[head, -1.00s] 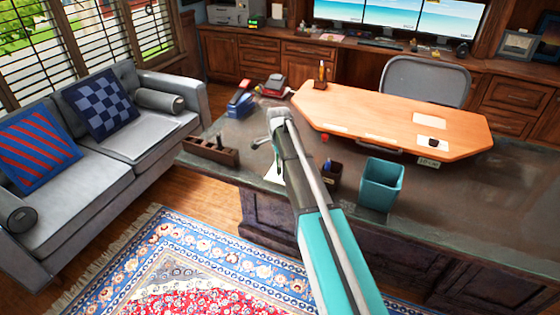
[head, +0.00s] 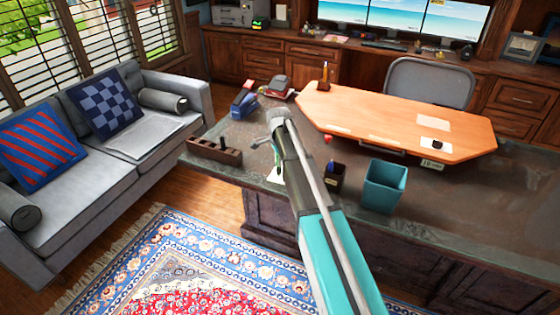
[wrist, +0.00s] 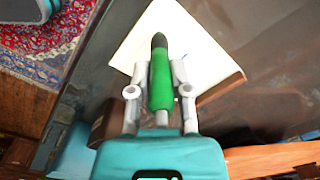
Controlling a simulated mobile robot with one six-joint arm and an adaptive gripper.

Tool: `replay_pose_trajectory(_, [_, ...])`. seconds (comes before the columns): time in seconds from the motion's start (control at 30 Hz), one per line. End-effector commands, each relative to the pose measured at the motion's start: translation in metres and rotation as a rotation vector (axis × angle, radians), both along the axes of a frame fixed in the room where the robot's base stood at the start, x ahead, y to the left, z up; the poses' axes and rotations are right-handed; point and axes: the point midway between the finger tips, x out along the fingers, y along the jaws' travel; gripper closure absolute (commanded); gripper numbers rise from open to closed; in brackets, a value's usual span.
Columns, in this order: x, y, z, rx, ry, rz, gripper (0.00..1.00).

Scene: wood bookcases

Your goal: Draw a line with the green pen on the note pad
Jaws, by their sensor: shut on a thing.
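The green pen (wrist: 161,85) is held between the fingers of my gripper (wrist: 160,68) in the wrist view. Its dark end points away from the gripper, over the white note pad (wrist: 135,45). A small blue mark (wrist: 184,57) shows on the pad just right of the pen. I cannot tell whether the pen touches the paper. In the head view, a narrow part of the pad (head: 277,163) shows beside my arm on the dark desk. My arm hides most of the gripper and pad there.
A wooden holder (head: 215,150) stands left of the pad. A dark pen cup (head: 334,178) and a teal bin (head: 384,186) stand right of my arm. A blue stapler-like object (head: 243,101) lies behind. The dark desk (head: 475,205) is clear at right.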

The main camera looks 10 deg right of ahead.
Motion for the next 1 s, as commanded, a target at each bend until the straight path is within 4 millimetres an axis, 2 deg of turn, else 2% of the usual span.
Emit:
replay_pose_trajectory(0.27, [0.000,0.001,0.002,0.002,-0.001,0.001,1.00])
replay_pose_trajectory(1.0, [0.000,0.000,0.044,0.001,0.000,0.001,1.00])
